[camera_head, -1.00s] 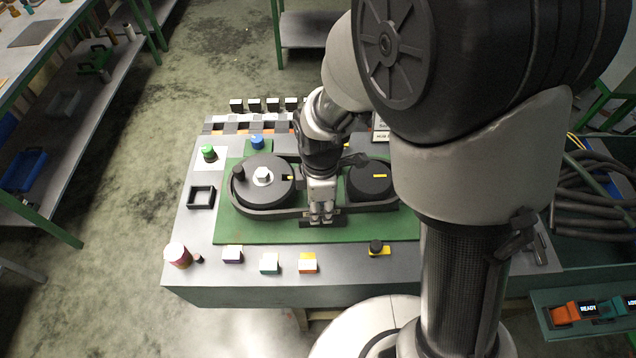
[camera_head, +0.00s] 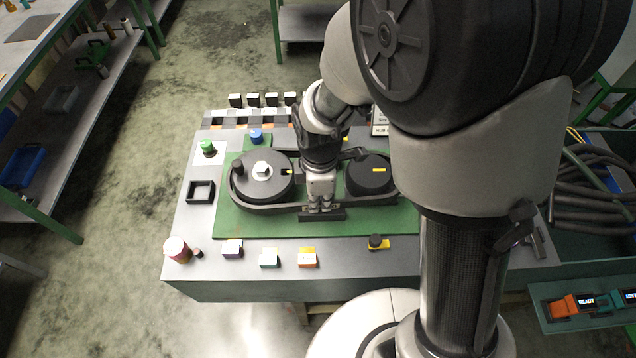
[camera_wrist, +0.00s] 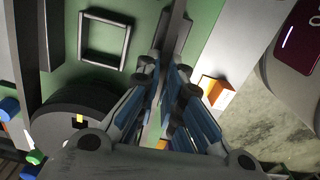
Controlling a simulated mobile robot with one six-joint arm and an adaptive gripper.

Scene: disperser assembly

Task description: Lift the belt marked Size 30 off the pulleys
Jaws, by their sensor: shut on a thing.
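A black belt (camera_head: 375,201) runs around the large left pulley (camera_head: 285,184) and the smaller right pulley (camera_head: 368,183). My gripper (camera_head: 322,205) is at the belt's front strand, between the two pulleys, and is shut on it. A dark flat bar (camera_head: 335,214) shows right at the fingertips; I cannot tell if it is part of the belt. In the wrist view my gripper (camera_wrist: 170,95) has its blue-padded fingers close around a dark strip. No size marking on the belt is readable. My arm hides part of the rear strand.
A green mat (camera_head: 290,228) lies under the pulleys on the grey table. A black square frame (camera_head: 200,191) is at left. Several small coloured blocks, including an orange one (camera_head: 307,257), line the front. A green-capped piece (camera_head: 208,148) and blue-capped piece (camera_head: 256,136) stand behind.

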